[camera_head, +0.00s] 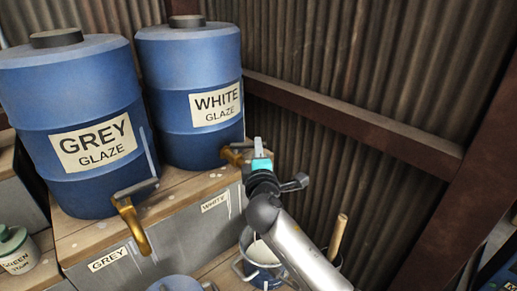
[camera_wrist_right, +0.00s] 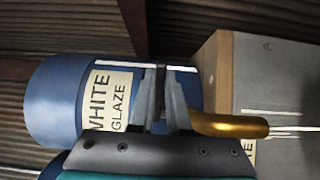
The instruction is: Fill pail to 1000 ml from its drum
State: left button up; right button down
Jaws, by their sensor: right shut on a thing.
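The blue white-glaze drum (camera_head: 190,110) stands on a wooden-topped block, with a brass tap (camera_head: 233,154) low on its right side. My right gripper (camera_head: 259,148) is at this tap, shut on its dark handle (camera_wrist_right: 160,75). The brass spout (camera_wrist_right: 232,124) shows beside the fingers in the right wrist view. A pale streak runs on from the spout's mouth there; it looks like a thin stream of glaze. A pail (camera_head: 247,262) stands below, partly hidden by my right arm, with white glaze (camera_head: 262,253) inside. Its level marks are not readable. My left gripper is out of view.
The grey-glaze drum (camera_head: 75,110) stands to the left with its own brass tap (camera_head: 130,222). A green-lidded jar (camera_head: 14,250) is at the far left. A wooden stick (camera_head: 338,236) stands right of my arm. A corrugated wall and a brown beam (camera_head: 350,122) close off the back.

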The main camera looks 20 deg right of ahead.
jog(key=shift+s+a+m+g+h+b, duration=0.2)
jog(key=shift+m+h, duration=0.15)
jog(key=shift+h, duration=0.15)
jog(key=shift+s+a+m+g+h+b, duration=0.1)
jog(key=shift+m+g+h+b, duration=0.1)
jog(key=shift+m+h, duration=0.25)
jog(key=c, duration=0.9)
grip_release()
jog(key=shift+s, duration=0.1)
jog(key=v, duration=1.5)
jog(key=shift+a, duration=0.15)
